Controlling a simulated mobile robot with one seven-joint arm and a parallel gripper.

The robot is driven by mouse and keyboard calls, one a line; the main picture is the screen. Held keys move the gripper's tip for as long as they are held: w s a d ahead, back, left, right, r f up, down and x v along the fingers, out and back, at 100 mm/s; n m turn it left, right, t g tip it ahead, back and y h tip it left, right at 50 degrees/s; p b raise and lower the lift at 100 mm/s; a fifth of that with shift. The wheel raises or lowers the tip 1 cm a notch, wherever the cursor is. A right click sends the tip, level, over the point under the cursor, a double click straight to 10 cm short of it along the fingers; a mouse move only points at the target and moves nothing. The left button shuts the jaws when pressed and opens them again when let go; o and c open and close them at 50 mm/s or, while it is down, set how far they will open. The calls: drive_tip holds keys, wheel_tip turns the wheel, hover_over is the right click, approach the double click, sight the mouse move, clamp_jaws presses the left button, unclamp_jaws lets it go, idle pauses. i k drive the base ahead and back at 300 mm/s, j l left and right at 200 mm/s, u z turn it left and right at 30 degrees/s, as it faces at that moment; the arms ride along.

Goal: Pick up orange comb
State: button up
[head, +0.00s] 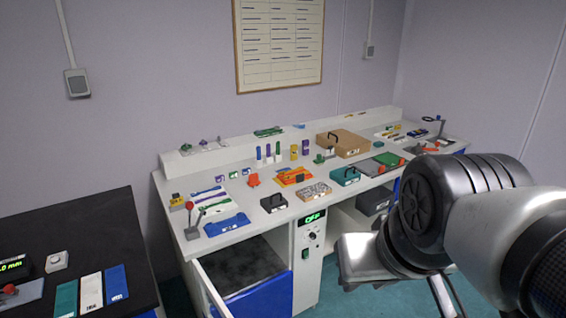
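An orange, flat, irregular piece (292,177) lies near the middle of the white bench, among small items. It may be the orange comb, but it is too small here to make out teeth. A smaller orange-red object (253,180) stands just left of it. My grey and black arm fills the lower right, in front of the bench's right part, well apart from both orange things. I cannot make out any gripper fingers in the head view.
The white bench (245,243) is crowded with coloured tools, small boxes and a brown case (343,143). A red-knobbed lever (190,215) stands at its left end. Below, a white door (212,290) hangs open. A black-topped table (75,225) is at left.

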sight(299, 178)
drive_tip(key=l, duration=0.5)
drive_tip(key=i+l+u, duration=0.1)
drive_tip(key=l, duration=0.25)
drive_tip(key=i+l+u, duration=0.15)
drive_tip(key=l, duration=0.2)
drive_tip(key=i+l+u, duration=0.1)
drive_tip(key=l, duration=0.25)
drive_tip(key=i+l+u, duration=0.2)
drive_tip(key=i, duration=0.25)
drive_tip(key=i+u, duration=0.15)
drive_tip(key=i, duration=0.3)
drive_tip(key=i+l+u, duration=0.2)
drive_tip(key=i, duration=0.7)
drive_tip(key=l+u, duration=0.05)
